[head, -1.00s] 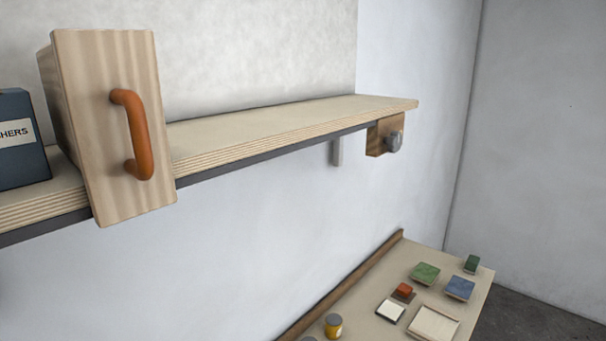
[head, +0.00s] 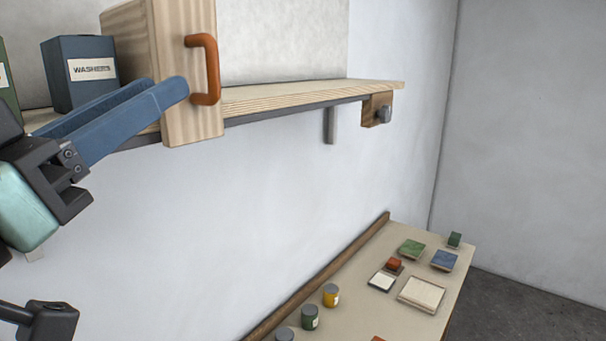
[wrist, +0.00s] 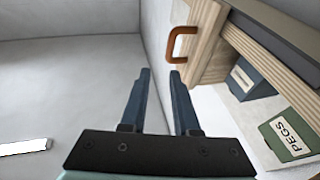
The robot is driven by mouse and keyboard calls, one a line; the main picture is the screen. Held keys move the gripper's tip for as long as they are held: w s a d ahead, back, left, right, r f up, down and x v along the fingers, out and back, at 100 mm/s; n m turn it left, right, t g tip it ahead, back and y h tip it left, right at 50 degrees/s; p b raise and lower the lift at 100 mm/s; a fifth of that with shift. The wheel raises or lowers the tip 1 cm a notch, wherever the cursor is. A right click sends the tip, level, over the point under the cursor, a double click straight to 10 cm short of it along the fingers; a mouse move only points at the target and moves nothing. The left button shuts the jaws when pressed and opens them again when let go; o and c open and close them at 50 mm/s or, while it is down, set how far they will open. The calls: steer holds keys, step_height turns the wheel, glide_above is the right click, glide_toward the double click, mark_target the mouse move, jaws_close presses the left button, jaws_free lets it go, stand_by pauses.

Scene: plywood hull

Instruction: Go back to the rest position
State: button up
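My gripper (head: 166,84) has two long blue fingers and reaches in from the left in the head view. In the wrist view my gripper (wrist: 160,72) has its fingers apart with nothing between them. A pale wooden box (head: 192,98) with an orange handle (head: 212,70) stands on the plywood shelf (head: 290,93), its front overhanging the shelf edge. In the head view the fingers overlap the box's left side. In the wrist view the handle (wrist: 172,46) is beyond the fingertips and not between them; whether a finger touches the box I cannot tell.
A dark blue washers box (head: 80,75) stands left of the wooden box. A green pegs box (wrist: 288,136) is further along. A wooden block with a grey knob (head: 384,115) hangs under the shelf's right end. Below, a table (head: 345,300) holds tins and small coloured blocks.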

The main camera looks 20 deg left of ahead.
steer(key=w+d+f+t+y+b, duration=0.1)
steer(key=w+d+t+b, duration=0.1)
steer(key=d, duration=0.4)
steer(key=w+d+f+t+b, duration=0.1)
steer(key=w+d+f+b, duration=0.15)
steer(key=d, duration=0.25)
steer(key=s+d+n+t+y+b, duration=0.1)
steer(key=s+d+t+b, duration=0.2)
steer(key=d, duration=0.5)
steer(key=shift+s+d+y, duration=0.3)
steer(key=shift+s+d, duration=0.1)
steer(key=shift+s, duration=0.05)
